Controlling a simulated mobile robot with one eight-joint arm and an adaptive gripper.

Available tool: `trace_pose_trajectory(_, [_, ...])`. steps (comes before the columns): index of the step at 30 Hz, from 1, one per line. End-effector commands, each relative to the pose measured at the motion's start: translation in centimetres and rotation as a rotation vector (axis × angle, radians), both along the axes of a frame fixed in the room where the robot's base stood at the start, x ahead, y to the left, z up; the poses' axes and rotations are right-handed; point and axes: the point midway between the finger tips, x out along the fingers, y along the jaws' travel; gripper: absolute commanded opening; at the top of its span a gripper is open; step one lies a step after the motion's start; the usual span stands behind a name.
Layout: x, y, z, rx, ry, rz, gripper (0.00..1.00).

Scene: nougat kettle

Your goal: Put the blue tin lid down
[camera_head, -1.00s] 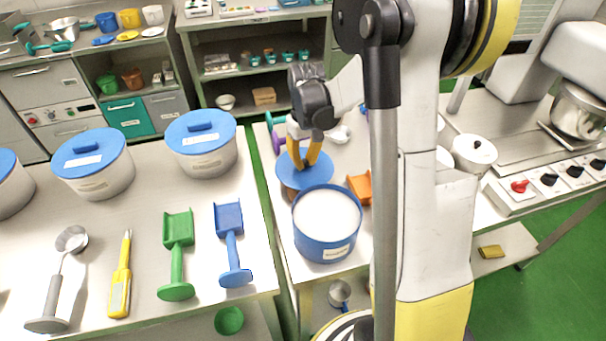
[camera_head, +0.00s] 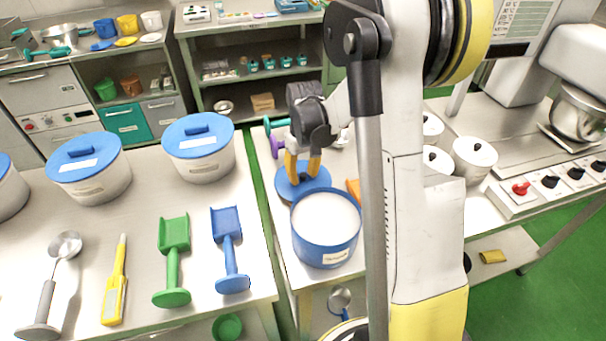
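The round blue tin lid (camera_head: 318,183) lies flat, apparently on the right-hand table, just behind the open blue tin. The tin (camera_head: 325,251) is filled to near its rim with something white, and its rim overlaps the lid's front edge in this view. My gripper (camera_head: 302,178) points down over the middle of the lid. Its two yellow fingers stand apart, with blue lid showing between them. The fingertips are close to the lid's top; its knob is hard to make out.
An orange scoop (camera_head: 353,188) is partly hidden behind my arm, right of the lid. Purple (camera_head: 277,146) and teal (camera_head: 275,122) tools lie behind it. White lidded pots (camera_head: 474,157) stand to the right. A gap separates this table from the left table (camera_head: 140,235).

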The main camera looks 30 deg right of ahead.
Motion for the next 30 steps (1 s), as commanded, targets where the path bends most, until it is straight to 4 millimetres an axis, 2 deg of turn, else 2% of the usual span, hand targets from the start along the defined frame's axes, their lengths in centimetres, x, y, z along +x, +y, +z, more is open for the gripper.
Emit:
trace_pose_trajectory(5, [0.0, 0.0, 1.4, 0.000, 0.000, 0.000, 0.35])
trace_pose_trajectory(15, [-0.2, 0.0, 9.0, 0.000, 0.000, 0.000, 0.35])
trace_pose_trajectory(19, [-0.2, 0.0, 11.0, 0.000, 0.000, 0.000, 0.35])
trace_pose_trajectory(23, [-0.3, 0.0, 12.2, -0.001, -0.002, 0.000, 0.35])
trace_pose_trajectory(26, [-0.8, 0.8, 13.4, -0.006, -0.023, 0.001, 0.35])
trace_pose_trajectory(30, [-2.9, 3.7, 16.5, -0.026, -0.104, 0.005, 0.35])
